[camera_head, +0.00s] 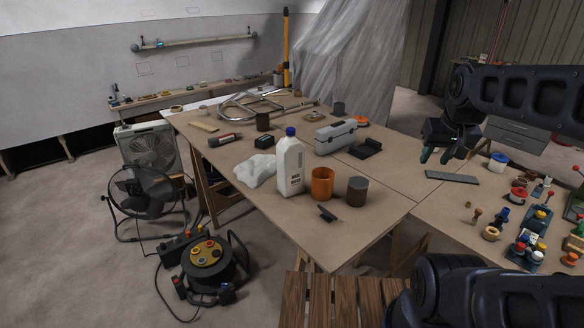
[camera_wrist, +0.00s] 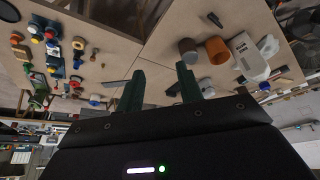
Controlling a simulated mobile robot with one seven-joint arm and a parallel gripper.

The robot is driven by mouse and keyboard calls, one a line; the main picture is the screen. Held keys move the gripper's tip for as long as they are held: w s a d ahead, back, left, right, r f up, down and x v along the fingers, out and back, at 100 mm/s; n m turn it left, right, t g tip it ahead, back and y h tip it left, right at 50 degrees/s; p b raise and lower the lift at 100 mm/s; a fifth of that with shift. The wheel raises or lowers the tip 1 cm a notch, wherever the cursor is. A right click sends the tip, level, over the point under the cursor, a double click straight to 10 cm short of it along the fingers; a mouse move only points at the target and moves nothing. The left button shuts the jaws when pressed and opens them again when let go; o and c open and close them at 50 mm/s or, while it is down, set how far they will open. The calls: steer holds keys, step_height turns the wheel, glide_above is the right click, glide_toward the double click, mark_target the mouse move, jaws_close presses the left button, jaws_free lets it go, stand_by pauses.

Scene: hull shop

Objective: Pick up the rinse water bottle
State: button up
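The rinse water bottle appears to be the white jug with a blue cap (camera_head: 290,166), though its label is too small to read. It stands upright on the wooden table (camera_head: 345,238), left of an orange cup (camera_head: 322,184). It also shows in the wrist view (camera_wrist: 248,57), upper right, beyond the orange cup. My gripper (camera_head: 436,156) hangs above the table's right part, well to the right of the bottle and apart from it. Its two green fingers are spread with nothing between them, as the wrist view shows too (camera_wrist: 160,88).
A crumpled white cloth (camera_head: 256,170) lies left of the bottle. A dark brown cup (camera_head: 357,190) and a small black object (camera_head: 327,213) are near the front edge. A grey toolbox (camera_head: 335,137) stands behind. Several small items crowd the right table.

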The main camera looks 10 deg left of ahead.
steer(key=shift+o, duration=0.2)
steer(key=o, duration=0.5)
steer(key=shift+c, duration=0.2)
steer(key=shift+w, duration=0.1)
steer(key=w+a+r, duration=0.2)
steer(key=w, duration=0.4)
steer(key=w+a+r, duration=0.1)
steer(key=w+a, duration=0.2)
steer(key=w, duration=0.3)
steer(key=t, duration=0.2)
glide_toward(290, 130)
steer(key=w+f, duration=0.1)
steer(key=shift+x, duration=5.15)
